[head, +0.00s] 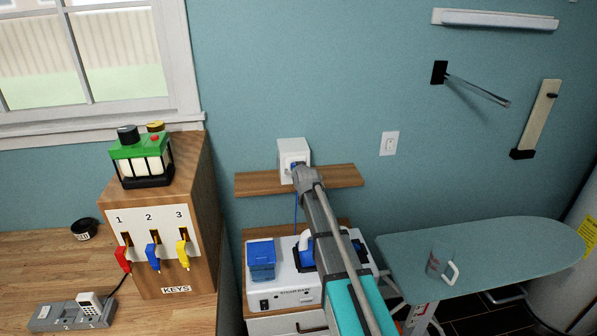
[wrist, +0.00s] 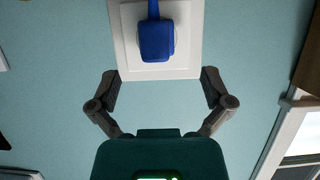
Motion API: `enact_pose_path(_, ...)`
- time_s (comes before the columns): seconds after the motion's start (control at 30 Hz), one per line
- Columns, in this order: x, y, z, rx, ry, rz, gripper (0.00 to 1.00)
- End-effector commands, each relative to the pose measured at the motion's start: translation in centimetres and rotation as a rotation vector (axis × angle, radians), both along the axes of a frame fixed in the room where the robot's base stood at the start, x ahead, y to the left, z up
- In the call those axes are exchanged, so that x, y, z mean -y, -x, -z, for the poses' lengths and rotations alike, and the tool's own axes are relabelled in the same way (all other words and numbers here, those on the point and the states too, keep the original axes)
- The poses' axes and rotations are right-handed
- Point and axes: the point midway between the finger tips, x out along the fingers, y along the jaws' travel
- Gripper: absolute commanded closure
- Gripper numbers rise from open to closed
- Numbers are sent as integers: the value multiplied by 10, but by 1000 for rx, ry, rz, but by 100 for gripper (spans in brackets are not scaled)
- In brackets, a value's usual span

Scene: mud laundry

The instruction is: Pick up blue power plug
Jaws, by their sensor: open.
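The blue power plug (wrist: 157,42) sits in a white square socket box (wrist: 126,62), with its blue cord running to the top edge of the wrist view. In the head view the white box (head: 292,150) is on the wall above a wooden shelf, and the plug is mostly hidden behind my arm's end. My gripper (wrist: 163,82) is open and empty. Its two fingers are spread wide, one to each side of the box's lower edge, a little short of the plug.
A wooden shelf (head: 345,177) is beside the socket box. Below it stands a white steam station (head: 285,287) with a blue tank. A wooden key box (head: 172,225) is at the left. An ironing board (head: 500,250) with a glass mug (head: 437,262) is at the right.

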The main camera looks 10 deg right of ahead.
Motion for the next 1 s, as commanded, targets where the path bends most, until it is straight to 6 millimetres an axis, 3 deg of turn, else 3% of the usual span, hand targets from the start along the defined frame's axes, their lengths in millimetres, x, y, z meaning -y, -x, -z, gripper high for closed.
enact_pose_path(0.27,1,-8,8,0,0,0,0)
enact_pose_path(0.7,4,-43,28,0,1,-1,0)
enact_pose_path(1.0,4,-45,28,0,0,-1,0)
